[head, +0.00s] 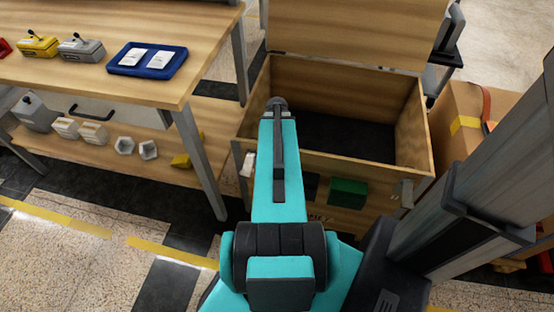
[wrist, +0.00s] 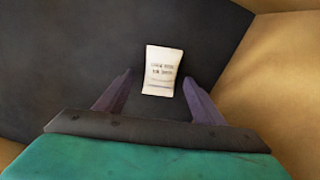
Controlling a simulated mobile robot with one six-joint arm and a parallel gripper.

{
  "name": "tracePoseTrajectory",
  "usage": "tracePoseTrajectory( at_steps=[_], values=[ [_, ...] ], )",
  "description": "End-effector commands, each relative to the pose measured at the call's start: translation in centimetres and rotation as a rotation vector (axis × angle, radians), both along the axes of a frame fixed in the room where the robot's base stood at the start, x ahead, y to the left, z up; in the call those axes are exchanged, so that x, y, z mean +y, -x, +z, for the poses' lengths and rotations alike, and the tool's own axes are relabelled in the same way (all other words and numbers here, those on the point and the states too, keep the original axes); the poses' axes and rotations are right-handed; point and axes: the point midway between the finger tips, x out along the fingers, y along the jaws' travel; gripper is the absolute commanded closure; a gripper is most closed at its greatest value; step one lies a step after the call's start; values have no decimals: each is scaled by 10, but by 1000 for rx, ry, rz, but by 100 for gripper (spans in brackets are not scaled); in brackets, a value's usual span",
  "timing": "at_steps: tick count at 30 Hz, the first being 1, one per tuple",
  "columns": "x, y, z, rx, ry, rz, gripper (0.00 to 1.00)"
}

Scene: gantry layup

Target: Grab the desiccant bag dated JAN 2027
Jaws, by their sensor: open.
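A white desiccant bag (wrist: 160,70) lies on the dark floor of the wooden crate, in the middle of the wrist view. It has two short printed lines, too blurred to read the date surely. My gripper (wrist: 157,79) is open, with one finger on each side of the bag in the picture. A gap shows on both sides; I cannot tell how far above it the fingertips are. In the head view my arm hides the gripper and this bag. Two more white bags (head: 133,57) (head: 159,59) lie on a blue tray (head: 177,68) on the bench.
The crate (head: 415,130) is open, its lid (head: 360,30) raised at the back. In the wrist view a crate wall (wrist: 275,90) stands close at the right. The bench (head: 205,40) at left carries yellow (head: 38,46) and grey (head: 82,48) devices. A cardboard box (head: 470,105) stands right.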

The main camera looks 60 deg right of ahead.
Motion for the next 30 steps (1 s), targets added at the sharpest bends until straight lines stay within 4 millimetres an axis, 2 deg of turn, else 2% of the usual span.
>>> tracePoseTrajectory(
  at_steps=[9, 11, 17, 18, 30],
  values=[
    [0, 0, 0, 0, 0, -1, 38],
    [0, 0, 0, 0, 0, -1, 46],
    [0, 0, 0, 0, 0, -1, 80],
    [0, 0, 0, 0, 0, -1, 82],
    [0, 0, 6, 0, 1, -1, 82]
  ],
)
